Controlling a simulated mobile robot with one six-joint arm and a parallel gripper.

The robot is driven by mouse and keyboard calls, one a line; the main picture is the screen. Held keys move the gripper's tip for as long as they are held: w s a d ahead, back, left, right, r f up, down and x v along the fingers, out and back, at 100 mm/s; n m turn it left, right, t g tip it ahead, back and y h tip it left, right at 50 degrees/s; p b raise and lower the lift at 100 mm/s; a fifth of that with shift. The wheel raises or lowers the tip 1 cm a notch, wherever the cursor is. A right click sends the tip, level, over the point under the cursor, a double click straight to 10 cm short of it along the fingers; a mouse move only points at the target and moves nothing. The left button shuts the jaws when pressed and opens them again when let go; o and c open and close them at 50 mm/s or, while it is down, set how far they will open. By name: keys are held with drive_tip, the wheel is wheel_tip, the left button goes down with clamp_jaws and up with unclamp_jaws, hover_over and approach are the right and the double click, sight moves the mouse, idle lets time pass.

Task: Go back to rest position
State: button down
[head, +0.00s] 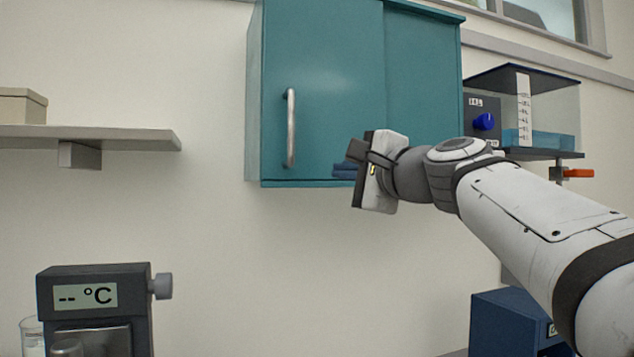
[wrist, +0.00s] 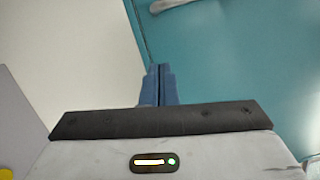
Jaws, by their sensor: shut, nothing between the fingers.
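My gripper (head: 345,170) is raised in front of the lower part of the teal wall cabinet (head: 318,85) in the head view. Its blue fingers are shut together with nothing between them, and they also show closed in the wrist view (wrist: 158,84). The cabinet door has a vertical metal handle (head: 290,128), left of the fingers and apart from them in the head view. The cabinet looks shut. In the wrist view the cabinet's teal surface (wrist: 235,60) fills the right side, with part of a pale bar at the top.
A shelf with a box (head: 22,106) is on the left wall. A temperature device (head: 95,300) stands at lower left beside a glass. A tank of blue liquid (head: 550,138) with a blue knob and orange valve is at right. A dark blue box (head: 505,325) sits below my arm.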

drive_tip(key=s+d+f+n+g+h, duration=0.2)
drive_tip(key=s+f+n+g, duration=0.1)
drive_tip(key=f, duration=1)
drive_tip(key=s+d+f+n+g+h, duration=0.1)
drive_tip(key=s+f+n+g+h, duration=0.15)
drive_tip(key=f, duration=0.95)
drive_tip(key=s+d+f+n+g+h, duration=0.2)
drive_tip(key=s+f, duration=0.5)
drive_tip(key=f, duration=0.6)
drive_tip(key=s+d+f+n+g+h, duration=0.3)
drive_tip(key=s+f, duration=0.5)
drive_tip(key=f, duration=0.5)
drive_tip(key=d+n+g, duration=0.1)
drive_tip(key=n+g, duration=0.1)
drive_tip(key=n, duration=0.1)
drive_tip(key=shift+s+d+g, duration=0.25)
drive_tip(key=shift+d+g, duration=0.05)
drive_tip(key=shift+g, duration=0.05)
